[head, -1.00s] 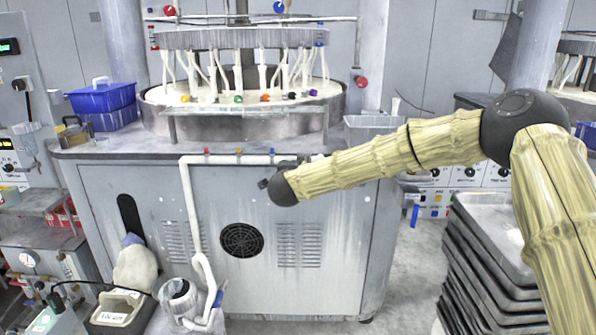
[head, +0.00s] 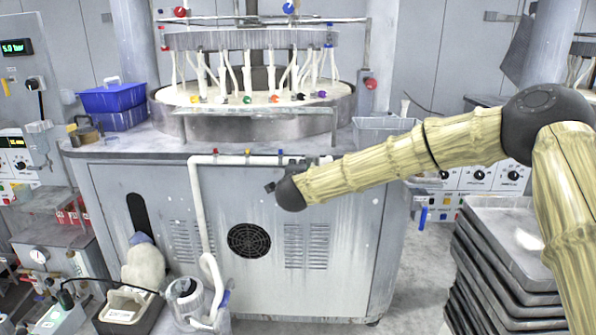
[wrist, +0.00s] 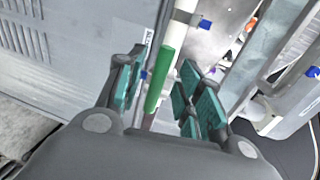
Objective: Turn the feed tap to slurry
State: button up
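A white feed pipe (head: 197,205) rises along the front of the grey bench and runs under its top edge, with small red, orange and blue parts on it. In the wrist view, a green bar (wrist: 161,80), perhaps the tap lever, lies in line with the white pipe (wrist: 181,27). My gripper (wrist: 165,82) is open, with teal-padded fingers on both sides of the green bar. Gaps show beside the bar; I cannot tell whether either finger touches it. In the head view my wrist hides most of the gripper. A label beside the bar is not fully readable.
The polishing machine (head: 250,125) stands on the bench with coloured knobs along its front. A blue bin (head: 112,98) stands at left, a grey tray (head: 385,128) at right. Stacked black trays (head: 490,285) stand below my arm. In the wrist view, blue parts (wrist: 205,24) sit beside the pipe.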

jog(key=s+r, duration=0.2)
jog(key=s, duration=0.7)
jog(key=shift+s+d, duration=0.2)
jog(key=shift+s, duration=0.05)
